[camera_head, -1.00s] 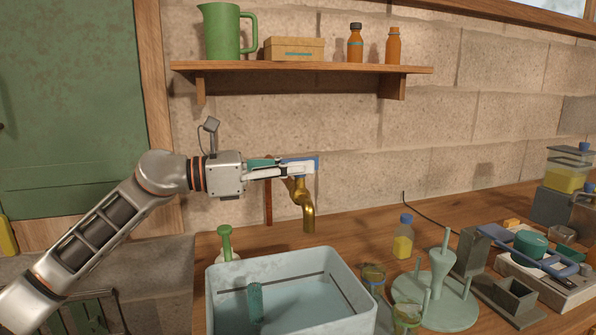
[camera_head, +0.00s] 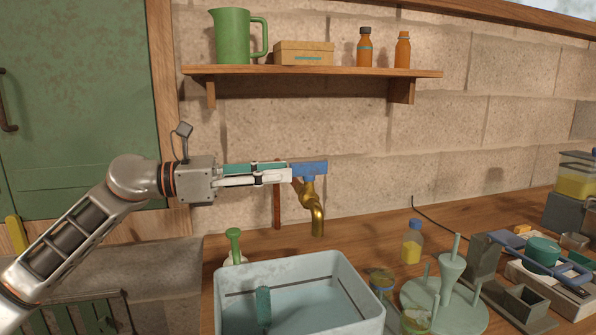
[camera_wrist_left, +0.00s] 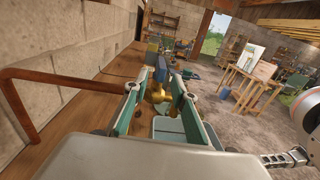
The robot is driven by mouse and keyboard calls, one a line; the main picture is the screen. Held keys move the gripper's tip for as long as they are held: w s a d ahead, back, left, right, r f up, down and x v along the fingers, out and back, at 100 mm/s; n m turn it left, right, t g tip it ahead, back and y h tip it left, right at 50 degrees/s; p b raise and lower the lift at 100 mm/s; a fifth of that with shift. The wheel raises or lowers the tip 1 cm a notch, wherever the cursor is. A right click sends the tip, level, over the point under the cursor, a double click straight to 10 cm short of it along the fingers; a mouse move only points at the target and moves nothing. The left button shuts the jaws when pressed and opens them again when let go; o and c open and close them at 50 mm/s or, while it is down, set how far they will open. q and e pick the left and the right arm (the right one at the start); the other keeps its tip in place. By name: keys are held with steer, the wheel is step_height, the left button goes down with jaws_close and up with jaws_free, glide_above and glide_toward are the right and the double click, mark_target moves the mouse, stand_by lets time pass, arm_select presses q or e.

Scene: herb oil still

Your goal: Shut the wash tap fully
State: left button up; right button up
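The wash tap has a brass spout (camera_head: 313,212) and a blue lever (camera_head: 311,169), which points sideways along the wall. No water stream shows below the spout. My left gripper (camera_head: 288,173) comes in from the left, with its fingertips near the lever's left end. In the left wrist view my left gripper (camera_wrist_left: 156,86) has its fingers spread, with gaps on both sides. The blue lever (camera_wrist_left: 161,69) shows between the fingers there, seemingly at or beyond the tips. I cannot tell whether it touches either finger. What may be my right gripper (camera_wrist_left: 284,158) shows small at the right edge.
A pale basin (camera_head: 352,270) with water and a teal upright object stands below the tap. A green-handled brush (camera_head: 234,243) is behind it. A copper pipe (camera_head: 276,205) runs beside the tap. A shelf (camera_head: 320,72) hangs above. A yellow bottle (camera_head: 412,242) and glassware stand right.

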arm_select(q)
steer(key=v, duration=0.5)
steer(key=shift+s+a, duration=0.1)
steer(key=shift+a, duration=0.2)
stand_by(0.4)
